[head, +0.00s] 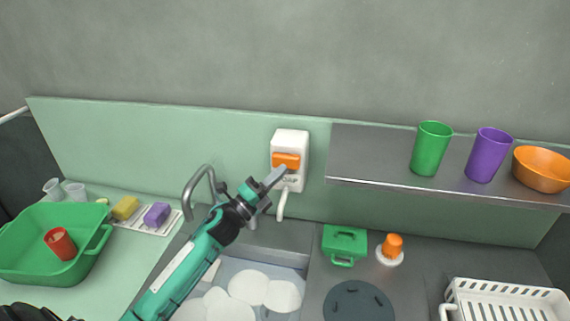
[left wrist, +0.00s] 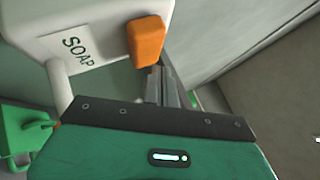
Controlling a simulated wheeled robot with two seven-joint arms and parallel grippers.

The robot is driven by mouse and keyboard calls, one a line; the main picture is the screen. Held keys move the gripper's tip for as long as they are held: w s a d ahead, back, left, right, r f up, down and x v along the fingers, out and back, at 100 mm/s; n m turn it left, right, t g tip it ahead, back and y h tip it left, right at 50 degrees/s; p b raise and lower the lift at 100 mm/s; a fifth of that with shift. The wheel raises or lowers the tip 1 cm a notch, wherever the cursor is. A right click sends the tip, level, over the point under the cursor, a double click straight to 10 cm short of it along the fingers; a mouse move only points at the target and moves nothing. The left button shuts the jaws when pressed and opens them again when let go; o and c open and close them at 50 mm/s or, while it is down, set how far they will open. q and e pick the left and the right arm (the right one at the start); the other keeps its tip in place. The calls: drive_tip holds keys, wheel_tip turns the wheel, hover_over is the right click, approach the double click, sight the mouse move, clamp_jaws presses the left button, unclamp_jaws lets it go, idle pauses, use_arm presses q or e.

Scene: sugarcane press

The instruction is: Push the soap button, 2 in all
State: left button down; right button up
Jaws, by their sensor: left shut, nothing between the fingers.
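The white soap dispenser (head: 290,147) is fixed to the wall above the sink, with an orange button (head: 286,160) on its front. In the left wrist view the dispenser (left wrist: 85,25) carries a SOAP label, and its orange button (left wrist: 147,41) is close beyond the fingers. My left gripper (head: 277,176) is shut and empty, with its tips just below and in front of the button. The fingers (left wrist: 157,84) also show in the left wrist view; I cannot tell whether they touch the button.
A metal faucet (head: 196,187) stands left of the dispenser, by the sink with white plates (head: 248,287). A shelf (head: 375,165) at right holds a green cup (head: 431,149), a purple cup (head: 488,156) and an orange bowl (head: 541,169). A green tub (head: 88,276) stands at left.

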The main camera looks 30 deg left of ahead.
use_arm(q)
drive_tip(key=shift+w, duration=0.1)
idle(0.4)
drive_tip(key=shift+w+a, duration=0.1)
drive_tip(key=shift+w, duration=0.2)
drive_tip(key=shift+w+a+b, duration=0.2)
drive_tip(key=shift+w+b, duration=0.2)
drive_tip(key=shift+w, duration=0.35)
idle(0.9)
drive_tip(key=shift+s, duration=0.1)
drive_tip(key=shift+s+d, duration=0.15)
drive_tip(key=shift+s, duration=0.4)
drive_tip(key=shift+s+d, duration=0.15)
drive_tip(key=shift+s, duration=0.35)
drive_tip(key=shift+s+d+p, duration=0.15)
drive_tip(key=shift+s+d, duration=0.05)
drive_tip(key=shift+s, duration=0.6)
drive_tip(key=shift+s+d+p, duration=0.1)
drive_tip(key=shift+s+d, duration=0.15)
drive_tip(key=shift+s, duration=0.6)
drive_tip(key=shift+s+d+p, duration=0.15)
drive_tip(key=shift+s+d, duration=0.05)
drive_tip(key=shift+s, duration=0.6)
